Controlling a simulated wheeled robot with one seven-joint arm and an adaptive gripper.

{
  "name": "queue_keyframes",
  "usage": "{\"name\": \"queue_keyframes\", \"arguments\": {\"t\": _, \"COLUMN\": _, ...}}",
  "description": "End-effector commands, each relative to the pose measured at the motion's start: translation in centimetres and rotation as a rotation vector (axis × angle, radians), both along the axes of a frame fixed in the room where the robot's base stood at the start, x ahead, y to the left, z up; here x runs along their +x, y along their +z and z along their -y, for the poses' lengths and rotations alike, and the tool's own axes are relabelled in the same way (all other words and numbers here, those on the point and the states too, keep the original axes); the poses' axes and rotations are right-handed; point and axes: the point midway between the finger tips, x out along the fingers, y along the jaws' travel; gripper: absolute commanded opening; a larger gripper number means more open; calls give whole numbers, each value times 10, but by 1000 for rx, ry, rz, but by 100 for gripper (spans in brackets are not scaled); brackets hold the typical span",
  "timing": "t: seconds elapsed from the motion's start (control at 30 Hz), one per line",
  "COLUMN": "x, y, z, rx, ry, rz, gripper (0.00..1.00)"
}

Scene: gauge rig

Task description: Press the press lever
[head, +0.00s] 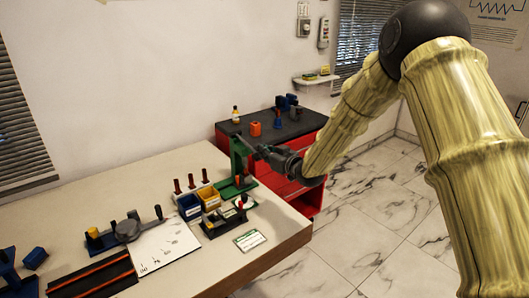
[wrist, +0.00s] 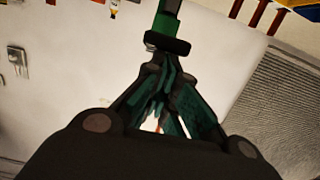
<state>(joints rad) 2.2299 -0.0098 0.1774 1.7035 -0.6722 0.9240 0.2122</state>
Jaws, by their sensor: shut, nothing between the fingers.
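A green press (head: 237,157) stands upright on a green base (head: 232,189) near the far right corner of the table. Its lever cannot be made out clearly in the head view, where my gripper (head: 258,151) is beside the top of the press. In the wrist view a green press part (wrist: 168,18) with a dark block (wrist: 168,45) at its end lies just beyond my fingertips (wrist: 158,68). My gripper is shut and empty, its fingers converging close to that dark block. I cannot tell whether they touch.
Blue (head: 189,207) and yellow (head: 209,197) bins, several dark-red pegs (head: 191,181) and a black fixture (head: 222,220) stand left of and in front of the press. A red cabinet (head: 285,177) with items on top stands behind. The table's front right is mostly clear beyond a card (head: 250,240).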

Motion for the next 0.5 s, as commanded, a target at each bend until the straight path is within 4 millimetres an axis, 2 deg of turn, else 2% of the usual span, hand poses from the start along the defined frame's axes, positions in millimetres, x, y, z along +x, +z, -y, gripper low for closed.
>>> {"name": "queue_keyframes", "arguments": {"t": 0.07, "x": -3, "y": 2, "z": 2, "rx": -4, "ry": 0, "rz": -10, "gripper": 0}}
{"name": "queue_keyframes", "arguments": {"t": 0.3, "x": -5, "y": 43, "z": 1, "rx": 0, "ry": 3, "rz": 0, "gripper": 0}}
{"name": "queue_keyframes", "arguments": {"t": 0.37, "x": -13, "y": 36, "z": 8, "rx": -1, "ry": 3, "rz": 0, "gripper": 0}}
{"name": "queue_keyframes", "arguments": {"t": 0.5, "x": -31, "y": 39, "z": 23, "rx": 2, "ry": 2, "rz": 2, "gripper": 0}}
